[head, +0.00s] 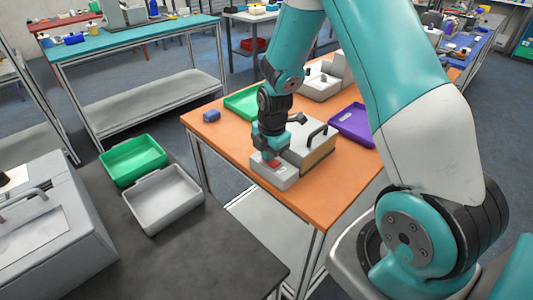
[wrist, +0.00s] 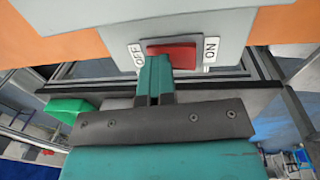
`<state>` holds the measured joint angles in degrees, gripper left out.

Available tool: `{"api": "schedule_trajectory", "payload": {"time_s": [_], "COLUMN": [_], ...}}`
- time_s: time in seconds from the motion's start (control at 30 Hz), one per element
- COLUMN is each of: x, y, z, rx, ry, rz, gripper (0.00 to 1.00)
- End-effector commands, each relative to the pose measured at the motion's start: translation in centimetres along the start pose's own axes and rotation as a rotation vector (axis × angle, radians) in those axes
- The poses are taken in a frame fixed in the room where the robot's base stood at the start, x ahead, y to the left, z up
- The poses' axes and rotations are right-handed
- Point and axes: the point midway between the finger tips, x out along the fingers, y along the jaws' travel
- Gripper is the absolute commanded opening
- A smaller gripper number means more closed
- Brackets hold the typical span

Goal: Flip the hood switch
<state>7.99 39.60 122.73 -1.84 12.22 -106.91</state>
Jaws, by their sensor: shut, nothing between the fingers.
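The hood switch is a red rocker (wrist: 174,53) between an "OFF" label (wrist: 137,55) and an "ON" label (wrist: 211,50) in the wrist view. It is set in a light grey box (head: 283,180) on the orange table in the head view, where the red rocker shows small (head: 273,163). My gripper (wrist: 155,62) is shut and empty. Its fingertips are at the rocker's left part, on the OFF side, and overlap it in the wrist view. I cannot tell whether they touch it.
The orange table (head: 318,213) also bears a beige box with a black handle (head: 311,147) beside the switch box, a green tray (head: 243,104), a purple tray (head: 352,125) and a small blue object (head: 211,116). A dark bench (head: 185,242) with green and grey trays stands at the left.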

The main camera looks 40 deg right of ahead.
Motion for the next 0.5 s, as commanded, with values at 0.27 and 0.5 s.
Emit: {"api": "schedule_trajectory", "payload": {"time_s": [0.27,0.5], "x": [-0.3,-0.5], "y": [-1.3,-1.6], "z": [0.2,0.1], "rx": [0.004,0.002], "ry": [-0.004,-0.003], "rz": [-0.007,-0.004], "gripper": [0.00,0.00]}}
